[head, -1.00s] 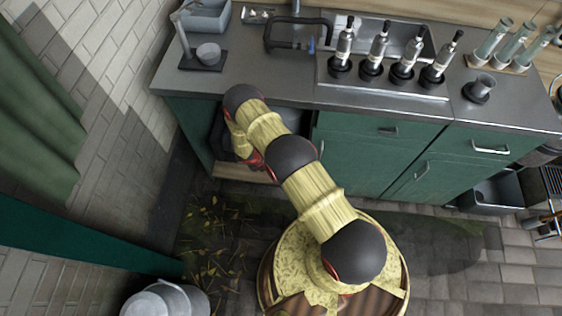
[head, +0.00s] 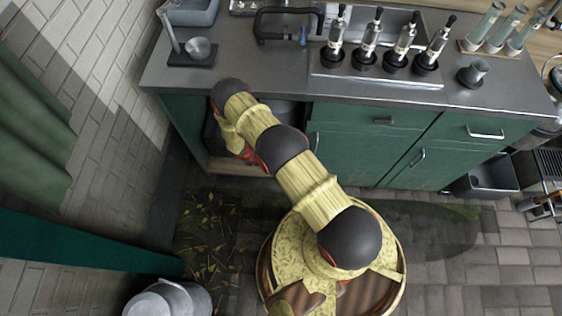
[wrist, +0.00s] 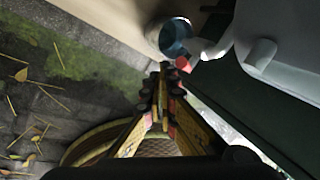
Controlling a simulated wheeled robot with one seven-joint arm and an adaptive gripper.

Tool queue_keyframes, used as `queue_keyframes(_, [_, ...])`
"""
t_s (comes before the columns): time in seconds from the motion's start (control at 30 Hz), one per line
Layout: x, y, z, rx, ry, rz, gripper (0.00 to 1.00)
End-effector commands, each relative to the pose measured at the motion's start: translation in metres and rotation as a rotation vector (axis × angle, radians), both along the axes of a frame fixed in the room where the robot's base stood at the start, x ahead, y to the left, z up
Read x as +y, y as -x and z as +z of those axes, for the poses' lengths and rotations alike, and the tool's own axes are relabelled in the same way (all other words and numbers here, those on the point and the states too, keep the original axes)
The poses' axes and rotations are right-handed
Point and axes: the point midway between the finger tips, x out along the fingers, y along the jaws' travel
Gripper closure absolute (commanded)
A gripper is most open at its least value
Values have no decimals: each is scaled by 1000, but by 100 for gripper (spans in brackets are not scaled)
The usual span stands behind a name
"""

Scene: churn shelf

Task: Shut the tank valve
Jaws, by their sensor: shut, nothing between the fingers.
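The tank (wrist: 275,30) is a pale grey body at the upper right of the wrist view. Its white valve (wrist: 214,48) sticks out to the left and has a small red part (wrist: 184,64) at its end. My gripper (wrist: 165,72) is shut and empty, with its fingertips just below the red part; I cannot tell if they touch. In the head view, a grey piece of the tank (head: 288,111) shows inside the open cabinet behind my arm.
A round cup (wrist: 172,36) with a bluish inside is by the valve's end on the cabinet floor (wrist: 110,18). The green cabinet (head: 350,145) and grey counter (head: 285,85) bound the opening. Bottles in holders (head: 368,38) stand on the counter. A metal can (head: 168,298) stands at lower left.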

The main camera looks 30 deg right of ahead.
Motion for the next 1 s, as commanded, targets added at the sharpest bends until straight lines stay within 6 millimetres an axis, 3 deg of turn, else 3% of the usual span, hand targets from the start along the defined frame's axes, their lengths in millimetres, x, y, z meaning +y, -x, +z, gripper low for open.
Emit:
queue_keyframes(0.57, [-1,0,0,0,0,0,100])
queue_keyframes(1.0, [-13,9,-4,0,0,0,100])
